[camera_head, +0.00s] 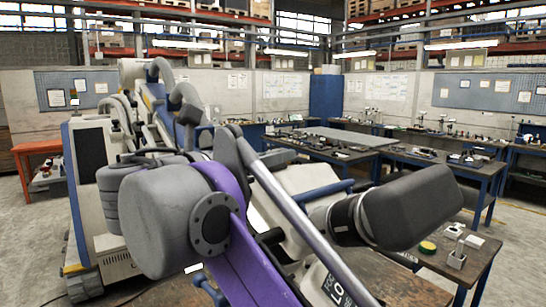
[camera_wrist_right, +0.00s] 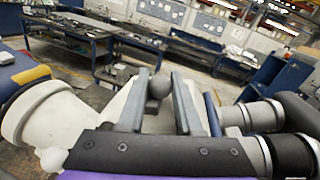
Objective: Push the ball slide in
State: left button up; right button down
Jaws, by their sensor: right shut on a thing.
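The ball slide shows as a dark grey ball (camera_wrist_right: 159,87) in the right wrist view, between the two long grey fingers of my right gripper (camera_wrist_right: 159,73). The fingers are closed on it from both sides. The rod or slide behind the ball cannot be made out. In the head view the large purple and grey arm parts in front hide the ball, and I cannot make out the fingertips there. The microscope arm is white, with a blue and yellow section (camera_head: 155,95) rising from a white wheeled base (camera_head: 92,160). My left gripper is not visible.
Large grey rounded housings and a white-and-black joint (camera_head: 343,219) crowd the foreground. A wooden table (camera_head: 400,285) lies below at the right. Blue-legged workbenches (camera_head: 345,141) with small parts stand behind. An orange bench (camera_head: 45,147) stands at the far left. Grey floor is open at the right.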

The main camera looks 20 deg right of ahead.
aim_at(288, 168)
jog(key=x, duration=0.3)
jog(key=shift+s+d+p, duration=0.2)
jog(key=shift+d+p, duration=0.1)
jog(key=shift+p, duration=0.05)
jog(key=c, duration=0.6)
grip_release()
jog(key=shift+a, duration=0.1)
jog(key=v, duration=1.1)
